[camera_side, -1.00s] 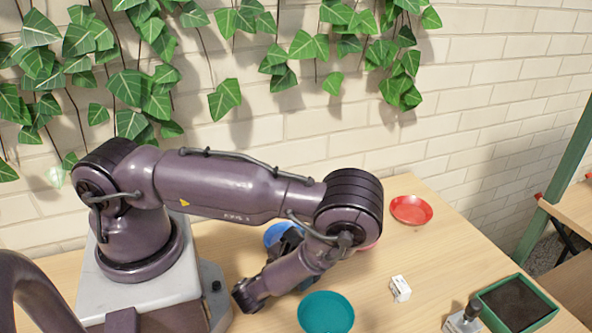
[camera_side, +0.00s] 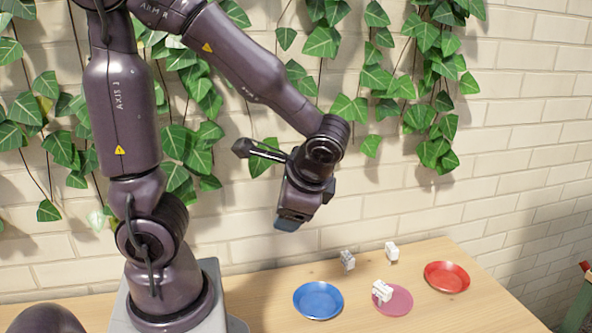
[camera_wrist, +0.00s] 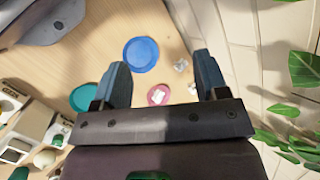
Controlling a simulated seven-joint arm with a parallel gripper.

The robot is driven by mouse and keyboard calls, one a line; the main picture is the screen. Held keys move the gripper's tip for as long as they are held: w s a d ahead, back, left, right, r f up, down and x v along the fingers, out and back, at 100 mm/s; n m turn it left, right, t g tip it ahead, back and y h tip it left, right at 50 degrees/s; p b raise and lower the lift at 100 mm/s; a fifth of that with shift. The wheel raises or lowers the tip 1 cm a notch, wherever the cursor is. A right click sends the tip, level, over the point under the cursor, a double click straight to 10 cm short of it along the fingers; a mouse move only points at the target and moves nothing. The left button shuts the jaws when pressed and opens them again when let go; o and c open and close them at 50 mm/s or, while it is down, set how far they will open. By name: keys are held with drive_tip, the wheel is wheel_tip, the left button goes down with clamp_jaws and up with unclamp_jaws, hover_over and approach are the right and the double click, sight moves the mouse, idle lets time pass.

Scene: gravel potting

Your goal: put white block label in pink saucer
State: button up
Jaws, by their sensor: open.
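The pink saucer (camera_side: 402,303) sits on the table between the blue and red saucers. A white block (camera_side: 381,291) with dark marks rests in it, toward its left side in the side view. In the wrist view this block (camera_wrist: 158,95) lies within the pink saucer (camera_wrist: 165,89). Two more small blocks stand behind the saucers near the wall: a white one (camera_side: 392,251) and a greyer one (camera_side: 347,260). The markings are too small to read. My gripper (camera_side: 288,224) is raised well above the table, empty; its fingers (camera_wrist: 162,64) are spread apart in the wrist view.
The blue saucer (camera_side: 318,300) is left of the pink one and the red saucer (camera_side: 447,277) right. A teal saucer (camera_wrist: 83,97) shows in the wrist view. The brick wall with hanging ivy (camera_side: 440,95) stands close behind the table.

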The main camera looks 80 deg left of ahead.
drive_tip(key=d+r+n+t+h, duration=0.3)
drive_tip(key=d+r+t+h, duration=0.3)
drive_tip(key=r+t, duration=0.1)
drive_tip(key=shift+s+d+r+n+h, duration=0.3)
drive_tip(key=shift+s+r+h, duration=0.1)
drive_tip(key=shift+r, duration=0.45)
